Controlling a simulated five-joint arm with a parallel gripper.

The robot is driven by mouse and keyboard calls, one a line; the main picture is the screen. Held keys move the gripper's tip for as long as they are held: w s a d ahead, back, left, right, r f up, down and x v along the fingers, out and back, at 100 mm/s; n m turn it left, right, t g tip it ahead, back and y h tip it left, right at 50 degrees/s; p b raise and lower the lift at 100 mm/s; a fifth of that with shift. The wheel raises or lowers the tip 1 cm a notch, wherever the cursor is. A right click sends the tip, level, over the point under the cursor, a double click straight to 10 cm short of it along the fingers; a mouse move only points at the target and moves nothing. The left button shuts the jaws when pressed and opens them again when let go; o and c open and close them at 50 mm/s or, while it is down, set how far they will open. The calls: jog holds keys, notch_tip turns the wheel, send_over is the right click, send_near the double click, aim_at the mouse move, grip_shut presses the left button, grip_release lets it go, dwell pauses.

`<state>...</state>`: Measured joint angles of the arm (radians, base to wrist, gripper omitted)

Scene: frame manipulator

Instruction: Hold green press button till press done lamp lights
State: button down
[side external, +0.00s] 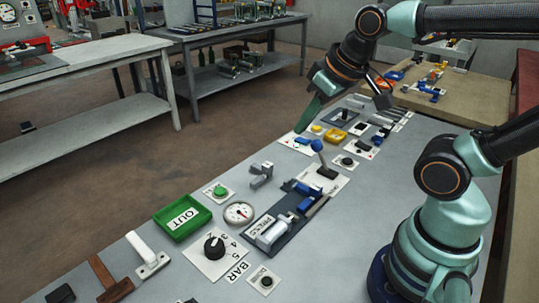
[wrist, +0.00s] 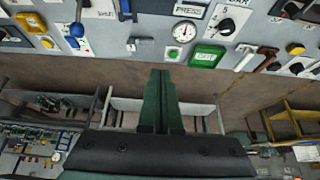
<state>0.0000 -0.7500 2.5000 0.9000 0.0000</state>
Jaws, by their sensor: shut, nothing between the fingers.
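The green press button (side external: 220,191) sits on a small white plate near the bench's front edge, between the green tray and a grey bracket. It also shows in the wrist view (wrist: 173,54), above my fingertips. My gripper (side external: 307,118) is shut and empty, well behind the button and above the bench, apart from it. In the wrist view its green fingers (wrist: 160,74) are together. A dark round fitting (side external: 266,282) on a white plate lies beside the BAR dial; its small print is unreadable, so I cannot tell if it is the press done lamp. No lit lamp is distinguishable.
A green OUT tray (side external: 162,222), a gauge (side external: 239,213), the press unit (side external: 265,237) and a black knob (side external: 214,247) stand around the button. The floor in front of the bench is open.

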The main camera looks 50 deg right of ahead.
dwell(0.5)
jog(key=m+t+y, duration=0.1)
jog(key=m+t, duration=0.3)
jog(key=m, duration=0.4)
send_over(223, 192)
notch_tip(223, 192, down, 14)
jog(key=shift+a+r, duration=0.15)
jog(key=shift+r, duration=0.1)
jog(key=shift+f, duration=0.1)
jog(key=shift+f, duration=4.3)
jog(key=shift+f, duration=0.1)
jog(key=shift+f, duration=0.35)
